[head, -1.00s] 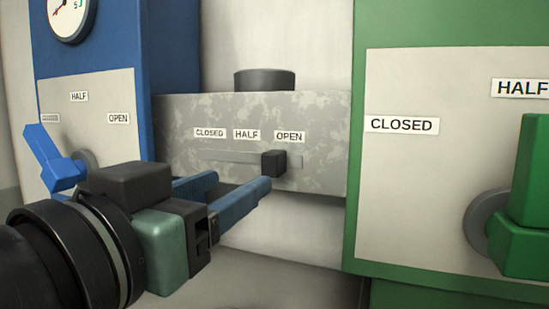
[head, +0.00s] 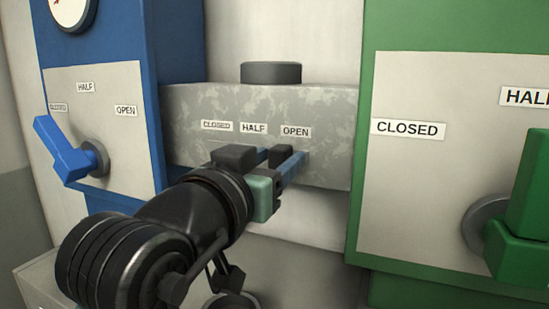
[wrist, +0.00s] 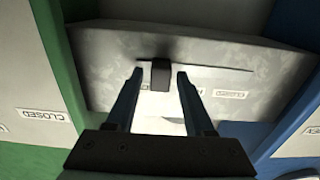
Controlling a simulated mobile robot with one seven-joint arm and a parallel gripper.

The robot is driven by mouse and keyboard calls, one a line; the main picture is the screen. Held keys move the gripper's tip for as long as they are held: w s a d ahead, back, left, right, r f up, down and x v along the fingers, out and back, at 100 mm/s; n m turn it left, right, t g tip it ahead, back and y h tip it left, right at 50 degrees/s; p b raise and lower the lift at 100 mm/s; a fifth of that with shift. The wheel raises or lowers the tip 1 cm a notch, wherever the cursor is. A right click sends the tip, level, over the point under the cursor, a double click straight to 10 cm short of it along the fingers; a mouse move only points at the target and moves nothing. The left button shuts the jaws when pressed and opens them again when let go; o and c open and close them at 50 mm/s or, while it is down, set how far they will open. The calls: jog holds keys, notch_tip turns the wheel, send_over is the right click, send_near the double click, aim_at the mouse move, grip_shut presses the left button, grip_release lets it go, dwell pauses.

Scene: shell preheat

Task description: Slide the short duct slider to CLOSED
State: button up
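The short duct is a mottled grey box (head: 330,150) with a flat slot and the labels CLOSED (head: 217,126), HALF (head: 253,128) and OPEN (head: 296,132) from left to right in the head view. Its slider, a dark block (head: 281,152), stands near the OPEN end and also shows in the wrist view (wrist: 160,75). My gripper (head: 281,162) is open, with one blue finger on each side of the slider. In the wrist view the fingers (wrist: 160,82) show a gap on both sides of the slider. The arm hides part of the slot in the head view.
A blue panel with a blue lever (head: 65,150) and a gauge (head: 72,10) stands left of the duct. A green panel with a green handle (head: 520,245) stands to the right. A dark round cap (head: 271,72) sits on top of the duct.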

grip_shut()
dwell(1.2)
